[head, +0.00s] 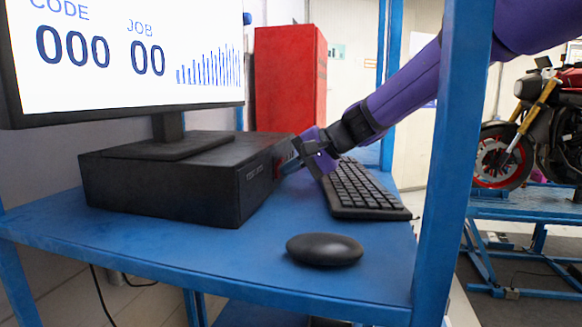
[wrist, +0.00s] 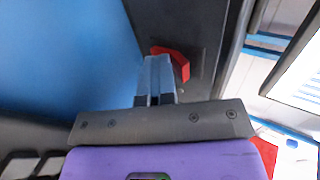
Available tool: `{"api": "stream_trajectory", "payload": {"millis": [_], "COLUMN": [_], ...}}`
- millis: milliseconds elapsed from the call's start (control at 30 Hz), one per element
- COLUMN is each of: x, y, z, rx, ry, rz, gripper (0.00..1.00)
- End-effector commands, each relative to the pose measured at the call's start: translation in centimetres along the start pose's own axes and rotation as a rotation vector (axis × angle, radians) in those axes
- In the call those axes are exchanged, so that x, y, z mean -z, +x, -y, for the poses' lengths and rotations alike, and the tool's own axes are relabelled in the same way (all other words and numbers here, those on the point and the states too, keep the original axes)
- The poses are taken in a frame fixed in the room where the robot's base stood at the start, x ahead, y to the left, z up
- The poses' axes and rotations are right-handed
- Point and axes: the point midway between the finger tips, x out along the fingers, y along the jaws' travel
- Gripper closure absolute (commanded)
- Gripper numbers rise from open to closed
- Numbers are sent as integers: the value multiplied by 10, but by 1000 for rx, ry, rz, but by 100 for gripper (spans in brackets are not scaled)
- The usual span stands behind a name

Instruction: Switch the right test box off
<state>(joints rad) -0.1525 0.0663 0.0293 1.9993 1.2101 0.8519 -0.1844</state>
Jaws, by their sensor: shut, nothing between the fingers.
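A black test box (head: 165,190) sits on the blue shelf under a monitor. It is the only such box in view. A red switch (wrist: 176,62) is on the box's dark face (wrist: 200,35) in the wrist view. In the head view a small bit of red (head: 278,171) shows at the right-hand face. My gripper (head: 286,168) is shut and empty, its fingertips at this face. In the wrist view my fingertips (wrist: 158,62) overlap the lower left part of the switch. I cannot tell whether they touch it, or which position it is in.
The monitor (head: 130,60) reads CODE 000 and JOB 00. A black keyboard (head: 362,190) lies just right of my gripper, and a mouse (head: 324,249) lies in front. A blue post (head: 453,170) stands at the shelf's right corner.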

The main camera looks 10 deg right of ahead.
Motion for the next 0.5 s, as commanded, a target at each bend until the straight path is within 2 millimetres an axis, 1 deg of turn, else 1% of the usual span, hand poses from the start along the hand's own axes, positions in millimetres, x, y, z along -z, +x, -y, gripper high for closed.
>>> {"api": "stream_trajectory", "payload": {"millis": [167, 500], "x": [0, -1], "y": [-1, -8], "z": [4, 17], "rx": [2, 6], "ry": [-2, -4], "rz": [1, 0], "gripper": [100, 100]}}
